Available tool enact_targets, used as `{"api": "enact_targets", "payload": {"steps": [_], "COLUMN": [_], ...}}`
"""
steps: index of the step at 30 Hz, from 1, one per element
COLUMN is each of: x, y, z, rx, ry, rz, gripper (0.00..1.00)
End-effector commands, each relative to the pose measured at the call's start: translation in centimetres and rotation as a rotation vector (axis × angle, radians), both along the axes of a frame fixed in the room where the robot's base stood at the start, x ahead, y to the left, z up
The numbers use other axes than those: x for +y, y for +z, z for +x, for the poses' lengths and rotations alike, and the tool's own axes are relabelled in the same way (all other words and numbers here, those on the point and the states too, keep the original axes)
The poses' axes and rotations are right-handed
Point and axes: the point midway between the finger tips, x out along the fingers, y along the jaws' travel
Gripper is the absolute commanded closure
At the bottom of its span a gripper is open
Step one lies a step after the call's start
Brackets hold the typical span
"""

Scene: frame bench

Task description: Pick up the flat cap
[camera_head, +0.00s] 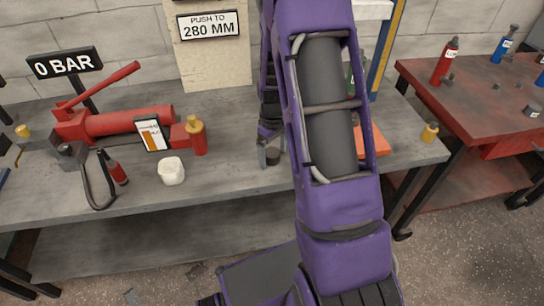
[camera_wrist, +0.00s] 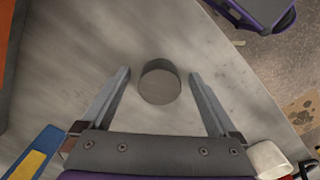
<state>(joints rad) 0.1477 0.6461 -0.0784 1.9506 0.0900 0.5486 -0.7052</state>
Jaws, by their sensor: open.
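The flat cap, a short dark grey cylinder (camera_wrist: 160,82), stands on the grey bench top. In the wrist view it lies between the two fingers of my gripper (camera_wrist: 159,73), with a gap visible on each side. The fingers are spread and hold nothing. In the head view the cap (camera_head: 272,157) is small and dark, beside the fingertips of my gripper (camera_head: 270,152), low over the bench. My purple arm hides part of the bench right of it. How far the fingertips are above the bench is hard to tell.
An orange object (camera_head: 374,140) and a brass fitting (camera_head: 430,132) are to the right. A red table (camera_head: 480,103) stands beyond.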

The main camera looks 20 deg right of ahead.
Motion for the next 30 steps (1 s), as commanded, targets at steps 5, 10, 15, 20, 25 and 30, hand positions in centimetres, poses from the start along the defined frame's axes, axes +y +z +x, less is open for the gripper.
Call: {"api": "enact_targets", "payload": {"steps": [5, 10, 15, 20, 25, 30], "x": [0.0, 0.0, 0.0, 0.0, 0.0, 0.0], "y": [0.1, 0.1, 0.1, 0.1, 0.1, 1.1], "z": [0.0, 0.0, 0.0, 0.0, 0.0, 0.1], "rx": [-0.001, -0.001, -0.001, -0.001, -0.001, -0.004], "ry": [0.0, 0.0, 0.0, 0.0, 0.0, 0.0], "rz": [0.0, 0.0, 0.0, 0.0, 0.0, -0.001], "gripper": [0.11, 0.41, 0.72, 1.0, 1.0, 1.0]}}
